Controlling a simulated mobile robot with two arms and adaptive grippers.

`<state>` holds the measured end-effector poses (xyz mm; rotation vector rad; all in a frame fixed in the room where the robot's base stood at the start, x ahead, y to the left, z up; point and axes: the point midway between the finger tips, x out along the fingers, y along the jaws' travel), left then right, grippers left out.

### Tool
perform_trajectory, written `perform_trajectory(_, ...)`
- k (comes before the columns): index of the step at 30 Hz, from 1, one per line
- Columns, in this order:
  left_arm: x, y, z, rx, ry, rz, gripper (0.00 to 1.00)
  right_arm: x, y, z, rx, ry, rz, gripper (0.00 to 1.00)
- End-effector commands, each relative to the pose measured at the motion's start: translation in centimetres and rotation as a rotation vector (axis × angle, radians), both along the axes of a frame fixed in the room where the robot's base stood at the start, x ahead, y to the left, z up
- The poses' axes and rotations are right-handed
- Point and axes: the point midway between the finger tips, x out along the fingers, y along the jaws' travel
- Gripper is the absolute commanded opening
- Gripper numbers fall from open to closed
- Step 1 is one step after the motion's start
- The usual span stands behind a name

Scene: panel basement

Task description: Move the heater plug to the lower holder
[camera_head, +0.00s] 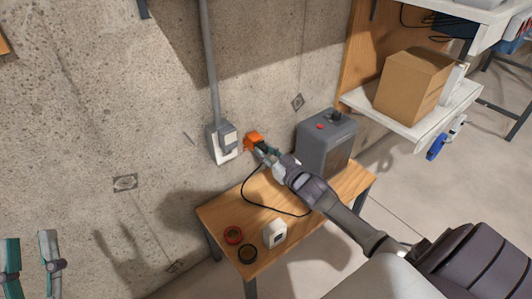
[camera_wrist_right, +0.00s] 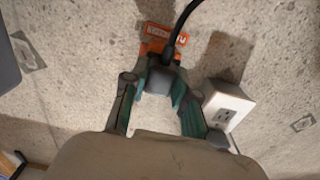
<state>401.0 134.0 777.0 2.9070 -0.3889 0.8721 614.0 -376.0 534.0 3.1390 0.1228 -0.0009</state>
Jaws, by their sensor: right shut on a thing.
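The heater plug (camera_wrist_right: 160,80) is a dark grey block with a black cable, held between the green-grey fingers of my right gripper (camera_wrist_right: 158,92). In the head view my right gripper (camera_head: 264,152) is at the wall, right beside an orange holder (camera_head: 253,139). The orange holder (camera_wrist_right: 157,36), with a printed label, lies just beyond the plug in the wrist view; I cannot tell whether they touch. The grey heater box (camera_head: 327,145) stands on the wooden table. My left gripper (camera_head: 31,242) is open and empty at the lower left.
A wall outlet (camera_head: 222,145) with a conduit is left of the holder; it also shows in the wrist view (camera_wrist_right: 228,104). The table (camera_head: 298,230) carries tape rolls (camera_head: 246,253) and a white device (camera_head: 274,233). A cardboard box (camera_head: 412,84) sits on a shelf at right.

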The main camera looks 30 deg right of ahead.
Motion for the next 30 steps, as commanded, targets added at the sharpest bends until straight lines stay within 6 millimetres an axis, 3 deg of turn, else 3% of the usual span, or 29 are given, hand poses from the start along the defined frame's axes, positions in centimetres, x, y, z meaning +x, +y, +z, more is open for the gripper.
perform_trajectory(30,0.62,-0.06,-0.89,0.017,0.062,0.003,0.40,0.48,0.06,0.05,0.000,0.000,0.000,0.00)
